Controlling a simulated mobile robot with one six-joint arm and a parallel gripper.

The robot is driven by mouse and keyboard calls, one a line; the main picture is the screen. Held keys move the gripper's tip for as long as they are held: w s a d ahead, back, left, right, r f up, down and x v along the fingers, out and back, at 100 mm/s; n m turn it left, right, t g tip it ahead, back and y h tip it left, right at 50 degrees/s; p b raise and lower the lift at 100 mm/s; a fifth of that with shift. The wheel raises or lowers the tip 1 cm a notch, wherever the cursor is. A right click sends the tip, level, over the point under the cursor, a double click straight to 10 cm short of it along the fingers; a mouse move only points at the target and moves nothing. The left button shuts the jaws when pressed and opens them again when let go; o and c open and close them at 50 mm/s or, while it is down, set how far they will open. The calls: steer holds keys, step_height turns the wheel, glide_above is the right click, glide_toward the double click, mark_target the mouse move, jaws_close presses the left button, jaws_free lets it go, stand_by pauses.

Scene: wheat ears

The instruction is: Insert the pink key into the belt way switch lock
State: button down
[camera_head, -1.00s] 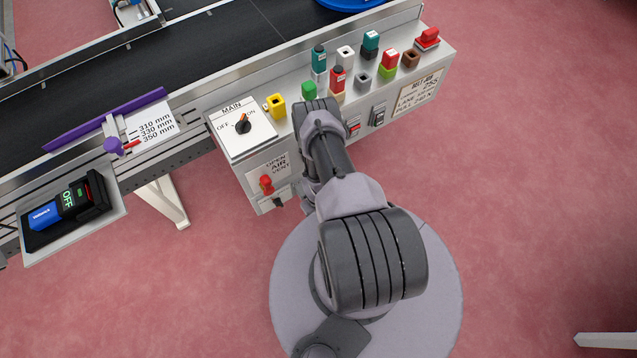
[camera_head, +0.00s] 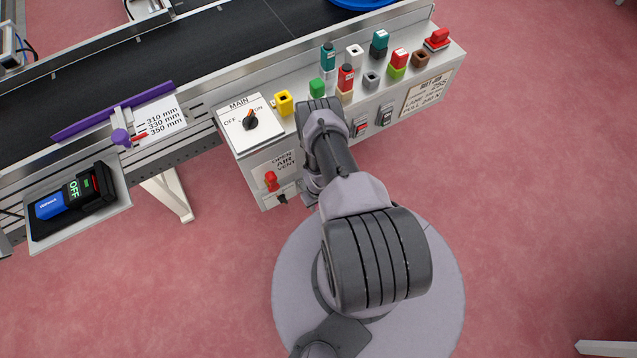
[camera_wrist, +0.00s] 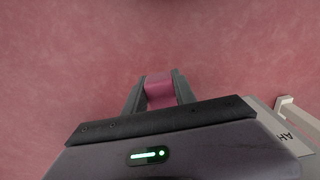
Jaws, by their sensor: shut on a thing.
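My gripper (camera_wrist: 159,92) shows in the wrist view, its two dark fingers shut on a pink block-like piece, the pink key (camera_wrist: 160,90). The key's far end is hard to tell from the pink floor behind it. In the head view my arm reaches up to the control cabinet and hides the gripper and the key. The belt way switch lock cannot be made out for sure. A lettered plate (camera_head: 426,92) with small print is on the cabinet's front right, beside two rocker switches (camera_head: 361,127).
The control cabinet (camera_head: 262,142) carries a MAIN rotary switch (camera_head: 250,122), a yellow square socket (camera_head: 284,102) and several coloured blocks on top. A conveyor belt (camera_head: 190,50) runs behind.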

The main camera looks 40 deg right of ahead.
steer(key=shift+w+d, duration=0.2)
steer(key=shift+w, duration=0.6)
steer(key=c, duration=0.9)
jaws_free()
